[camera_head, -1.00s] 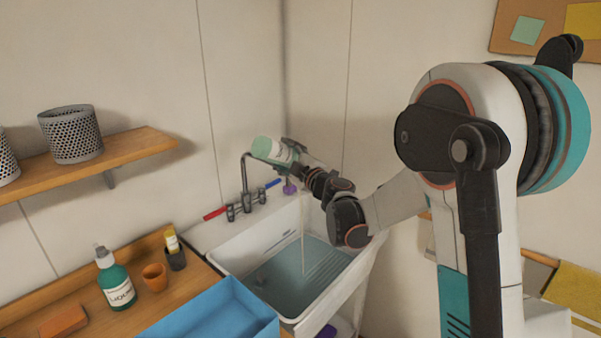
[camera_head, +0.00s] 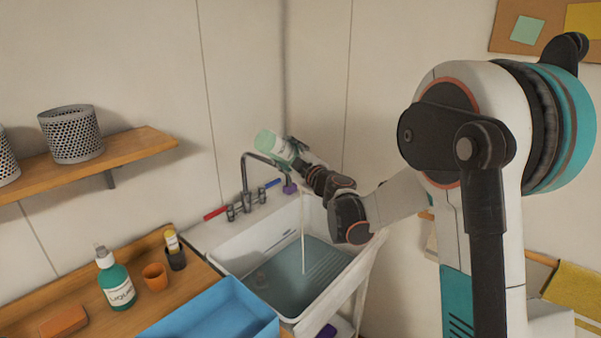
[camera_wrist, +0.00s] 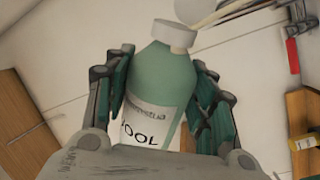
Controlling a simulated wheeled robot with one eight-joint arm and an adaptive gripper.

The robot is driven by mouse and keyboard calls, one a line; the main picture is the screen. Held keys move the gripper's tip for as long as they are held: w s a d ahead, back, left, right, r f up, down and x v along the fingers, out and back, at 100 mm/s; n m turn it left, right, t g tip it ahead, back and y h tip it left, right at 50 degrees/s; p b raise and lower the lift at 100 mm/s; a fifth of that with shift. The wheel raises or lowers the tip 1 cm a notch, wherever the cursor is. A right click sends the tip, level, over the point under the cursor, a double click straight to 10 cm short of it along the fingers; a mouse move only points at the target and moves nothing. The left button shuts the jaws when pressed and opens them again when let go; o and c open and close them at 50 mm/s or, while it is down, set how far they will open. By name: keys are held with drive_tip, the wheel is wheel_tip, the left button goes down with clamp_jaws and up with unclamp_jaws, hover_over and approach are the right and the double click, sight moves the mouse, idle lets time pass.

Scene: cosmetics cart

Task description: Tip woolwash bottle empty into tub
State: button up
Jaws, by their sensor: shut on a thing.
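The woolwash bottle (camera_head: 275,147) is pale green with a white label. My gripper (camera_head: 295,155) is shut around its body, high above the sink tub. The bottle is tilted in the head view. In the wrist view the bottle (camera_wrist: 165,90) sits between my two fingers (camera_wrist: 160,100), its white cap-like end (camera_wrist: 174,35) at the top and "OOL" readable on the label. The white tub (camera_head: 225,262) stands below, with grey-blue liquid in it. A thin pale stream (camera_head: 303,240) falls into it; I cannot tell whether it leaves the bottle or the tap.
A tap (camera_head: 244,180) with red and blue handles stands at the tub's back, close to the bottle. A blue tray (camera_head: 215,310), green liquid bottle (camera_head: 116,285), orange cup (camera_head: 155,277) and brick-like block (camera_head: 63,320) are on the wooden counter at left. A shelf (camera_head: 140,145) juts from the wall.

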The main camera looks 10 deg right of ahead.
drive_tip(key=shift+d+r+m, duration=0.15)
drive_tip(key=shift+d+m, duration=0.05)
drive_tip(key=shift+m, duration=0.3)
idle(0.7)
idle(3.5)
drive_tip(key=n, duration=0.2)
drive_tip(key=a+f+n, duration=0.1)
drive_tip(key=n, duration=0.1)
drive_tip(key=f+n, duration=0.1)
drive_tip(key=shift+s+a+n+y, duration=0.25)
drive_tip(key=shift+a+n+y, duration=0.05)
drive_tip(key=shift+a+n, duration=0.1)
drive_tip(key=a+f+n+b, duration=0.2)
drive_tip(key=f+n+b, duration=0.1)
drive_tip(key=n, duration=0.8)
drive_tip(key=s+a+f+n+g+y+b, duration=0.1)
drive_tip(key=f+n, duration=0.4)
drive_tip(key=n, duration=0.6)
drive_tip(key=shift+s+a+b, duration=0.25)
drive_tip(key=shift+a+b, duration=0.2)
drive_tip(key=shift+b, duration=0.9)
drive_tip(key=shift+f, duration=0.1)
